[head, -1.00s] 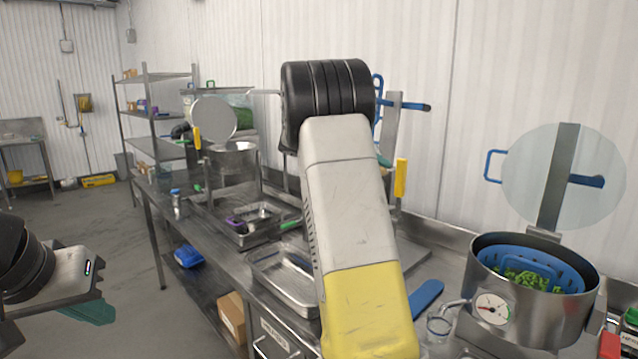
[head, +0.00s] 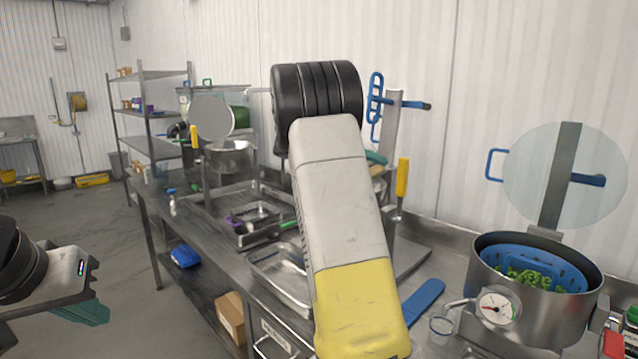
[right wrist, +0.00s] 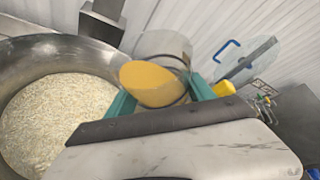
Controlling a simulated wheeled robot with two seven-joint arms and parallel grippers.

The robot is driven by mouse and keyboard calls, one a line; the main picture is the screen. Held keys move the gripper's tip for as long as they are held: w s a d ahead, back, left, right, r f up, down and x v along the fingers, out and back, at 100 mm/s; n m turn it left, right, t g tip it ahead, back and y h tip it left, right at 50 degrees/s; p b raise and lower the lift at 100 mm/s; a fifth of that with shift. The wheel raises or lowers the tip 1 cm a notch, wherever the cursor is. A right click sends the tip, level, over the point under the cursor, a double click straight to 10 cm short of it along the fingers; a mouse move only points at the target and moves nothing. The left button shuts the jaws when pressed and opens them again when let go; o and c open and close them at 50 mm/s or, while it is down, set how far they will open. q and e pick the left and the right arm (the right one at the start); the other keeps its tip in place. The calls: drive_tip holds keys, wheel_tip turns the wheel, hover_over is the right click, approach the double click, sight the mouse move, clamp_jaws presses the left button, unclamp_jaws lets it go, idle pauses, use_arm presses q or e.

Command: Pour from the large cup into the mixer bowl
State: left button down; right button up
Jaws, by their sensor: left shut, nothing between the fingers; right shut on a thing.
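In the right wrist view my right gripper (right wrist: 163,94) has its teal fingers shut on the large cup (right wrist: 163,44), a pale, see-through vessel with yellow-orange contents (right wrist: 152,84) inside. The cup looks tilted. A wide steel bowl (right wrist: 50,45) holding pale grains (right wrist: 62,115), apparently the mixer bowl, lies left of the gripper. I cannot tell whether anything is flowing between them. In the head view my right arm hides most of the cup and bowl; a teal bit of the gripper (head: 377,158) shows behind it. My left gripper (head: 84,313) is shut and empty at the lower left.
A steel pot (head: 535,320) with a gauge and a blue basket of greens stands at the right, its round lid raised. Steel trays (head: 275,275), another pot (head: 232,160) and a blue paddle (head: 424,299) rest on the counter. Open floor lies left.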

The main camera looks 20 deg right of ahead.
drive_tip(key=shift+f+n+g+h, duration=0.3)
drive_tip(key=shift+n+g+h, duration=0.2)
drive_tip(key=shift+n, duration=0.2)
idle(0.7)
drive_tip(key=shift+r+n+h, duration=0.4)
drive_tip(key=shift+r+n, duration=0.15)
drive_tip(key=shift+n, duration=0.15)
idle(0.7)
drive_tip(key=shift+w+f+n+g+h, duration=0.15)
drive_tip(key=shift+f+n+g+h, duration=0.2)
drive_tip(key=shift+n, duration=0.25)
idle(0.8)
